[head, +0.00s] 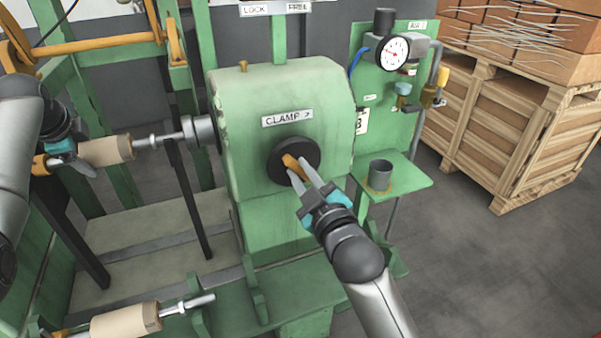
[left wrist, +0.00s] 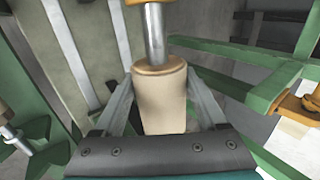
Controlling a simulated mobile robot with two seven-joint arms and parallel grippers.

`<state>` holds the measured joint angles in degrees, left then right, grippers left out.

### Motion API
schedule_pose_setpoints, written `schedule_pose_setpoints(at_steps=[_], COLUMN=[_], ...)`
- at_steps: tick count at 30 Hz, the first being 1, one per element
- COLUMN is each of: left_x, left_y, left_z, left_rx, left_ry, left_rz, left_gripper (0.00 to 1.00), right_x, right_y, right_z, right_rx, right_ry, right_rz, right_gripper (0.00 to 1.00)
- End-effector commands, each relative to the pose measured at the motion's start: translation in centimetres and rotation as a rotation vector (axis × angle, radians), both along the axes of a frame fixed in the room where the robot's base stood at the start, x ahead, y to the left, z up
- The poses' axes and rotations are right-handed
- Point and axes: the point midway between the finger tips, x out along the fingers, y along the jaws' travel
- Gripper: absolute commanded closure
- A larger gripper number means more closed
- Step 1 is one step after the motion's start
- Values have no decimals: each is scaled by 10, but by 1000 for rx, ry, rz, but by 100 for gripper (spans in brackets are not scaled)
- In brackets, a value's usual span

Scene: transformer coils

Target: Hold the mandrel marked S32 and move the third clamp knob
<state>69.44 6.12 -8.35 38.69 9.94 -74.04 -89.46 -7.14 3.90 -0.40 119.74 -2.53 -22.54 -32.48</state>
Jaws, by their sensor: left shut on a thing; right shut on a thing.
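A tan cylindrical mandrel (head: 105,151) with a metal shaft lies level at the left in the head view, its shaft end at the grey chuck (head: 200,131) of the green machine. My left gripper (head: 78,158) is shut on it; in the left wrist view both fingers of the gripper (left wrist: 160,105) press the sides of the tan mandrel (left wrist: 160,85). I cannot read any S32 mark. The clamp knob is a black disc (head: 281,168) with an orange bar (head: 292,162) on the housing under the CLAMP label. My right gripper (head: 296,170) is shut on the orange bar.
A second tan mandrel (head: 125,321) lies on the green rack at the lower left. A green shelf with a grey cup (head: 380,173) and a gauge panel (head: 394,53) stand right of the housing. A wooden crate (head: 490,125) with bricks is at the far right.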

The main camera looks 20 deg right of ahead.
Motion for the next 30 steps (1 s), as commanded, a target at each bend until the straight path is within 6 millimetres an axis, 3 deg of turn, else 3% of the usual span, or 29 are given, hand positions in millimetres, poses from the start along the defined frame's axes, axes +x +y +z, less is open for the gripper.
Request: schedule_pose_setpoints(at_steps=[1, 30], left_x=[-1, -1], left_y=[-8, -8], left_z=[-3, -3], left_rx=[-11, -11], left_ry=[8, 7], left_rz=[-11, -11], left_gripper=[100, 100], right_x=[0, 0], right_y=[1, 2], right_z=[-1, -3], right_rx=[2, 80], right_ry=[3, 8], right_rz=[2, 4], right_gripper=[100, 100])
